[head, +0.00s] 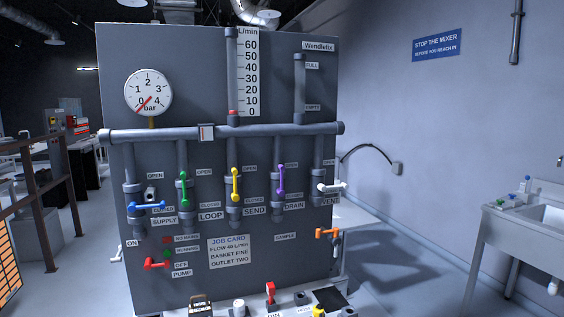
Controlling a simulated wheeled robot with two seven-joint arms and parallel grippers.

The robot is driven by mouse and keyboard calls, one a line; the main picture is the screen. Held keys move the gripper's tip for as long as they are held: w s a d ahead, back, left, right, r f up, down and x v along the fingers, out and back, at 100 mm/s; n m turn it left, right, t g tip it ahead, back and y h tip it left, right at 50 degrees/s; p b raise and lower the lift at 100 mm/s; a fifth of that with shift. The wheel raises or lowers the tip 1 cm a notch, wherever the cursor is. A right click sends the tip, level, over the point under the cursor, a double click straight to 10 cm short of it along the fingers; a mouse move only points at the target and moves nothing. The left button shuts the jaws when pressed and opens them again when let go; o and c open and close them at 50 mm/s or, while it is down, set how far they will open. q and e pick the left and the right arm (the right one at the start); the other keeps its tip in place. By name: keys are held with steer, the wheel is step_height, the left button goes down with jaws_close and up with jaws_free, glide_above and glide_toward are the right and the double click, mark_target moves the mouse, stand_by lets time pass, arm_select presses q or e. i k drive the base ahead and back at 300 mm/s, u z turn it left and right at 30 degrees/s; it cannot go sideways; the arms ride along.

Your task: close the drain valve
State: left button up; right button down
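The drain valve has a purple lever handle (281,180) on a vertical grey pipe, on the front of a dark grey panel (190,75). The handle stands upright, in line with its pipe. A DRAIN label (294,206) sits below it, and an OPEN label sits to its upper right. Nothing touches the handle. Neither of my grippers shows in the head view.
Left of the drain are upright yellow (235,184) and green (184,188) handles and a level blue handle (148,206). A level white vent handle (331,187) is close on its right. An orange handle (328,233) sits lower right. Small items stand below the panel.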

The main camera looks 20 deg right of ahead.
mark_target(281, 193)
steer(key=z, duration=0.55)
steer(key=k, duration=0.65)
steer(key=z, duration=1)
steer(key=i, duration=0.9)
steer(key=u, duration=0.6)
steer(key=i, duration=0.85)
steer(key=u, duration=0.95)
